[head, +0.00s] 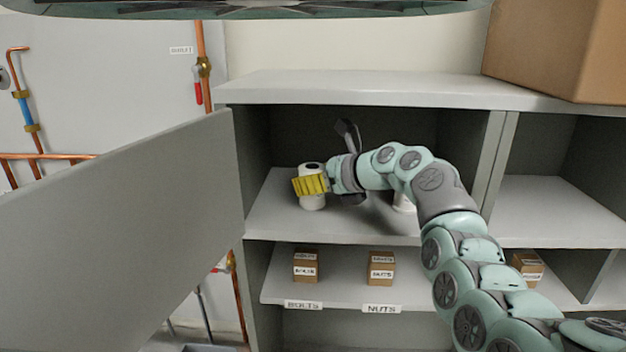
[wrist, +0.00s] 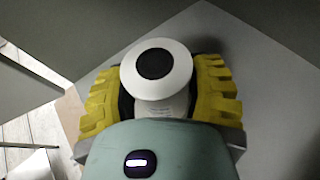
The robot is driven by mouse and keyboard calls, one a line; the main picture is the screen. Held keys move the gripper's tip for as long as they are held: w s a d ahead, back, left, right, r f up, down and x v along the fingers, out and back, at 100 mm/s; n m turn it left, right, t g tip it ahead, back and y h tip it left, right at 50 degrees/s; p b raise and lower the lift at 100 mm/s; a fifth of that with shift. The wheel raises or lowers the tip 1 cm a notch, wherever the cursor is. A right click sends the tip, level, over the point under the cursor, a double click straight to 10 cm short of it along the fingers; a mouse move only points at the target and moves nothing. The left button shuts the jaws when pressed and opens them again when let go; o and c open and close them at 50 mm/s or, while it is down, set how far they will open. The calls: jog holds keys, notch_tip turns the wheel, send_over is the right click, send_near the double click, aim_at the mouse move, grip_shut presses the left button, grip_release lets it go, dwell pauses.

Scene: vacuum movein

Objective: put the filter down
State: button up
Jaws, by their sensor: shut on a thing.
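The filter is a white cylinder (head: 312,201) with a dark round centre on its top. It is on the left part of the cabinet's upper shelf (head: 271,220) in the head view and looks upright. My gripper (head: 311,185) has yellow ribbed fingers and is shut around the filter. In the wrist view the filter (wrist: 157,70) sits between the two yellow fingers (wrist: 160,98). Its base meets or nearly meets the shelf; I cannot tell if it is touching. Its lower part is partly hidden by the fingers.
Another white object (head: 404,203) stands behind my arm on the same shelf. A grey door (head: 130,225) stands open at the left. Small boxes labelled bolts (head: 305,268) and nuts (head: 381,269) sit on the shelf below. A large cardboard box (head: 560,50) is on top.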

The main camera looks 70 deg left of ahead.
jog(key=o, duration=1.3)
jog(key=shift+c, duration=0.2)
jog(key=b+v, duration=0.5)
jog(key=v, duration=0.1)
jog(key=shift+w+f, duration=0.1)
jog(key=shift+f, duration=0.05)
jog(key=shift+w+d+r+b, duration=0.25)
jog(key=shift+d+r+b, duration=0.2)
jog(key=shift+d+b, duration=0.2)
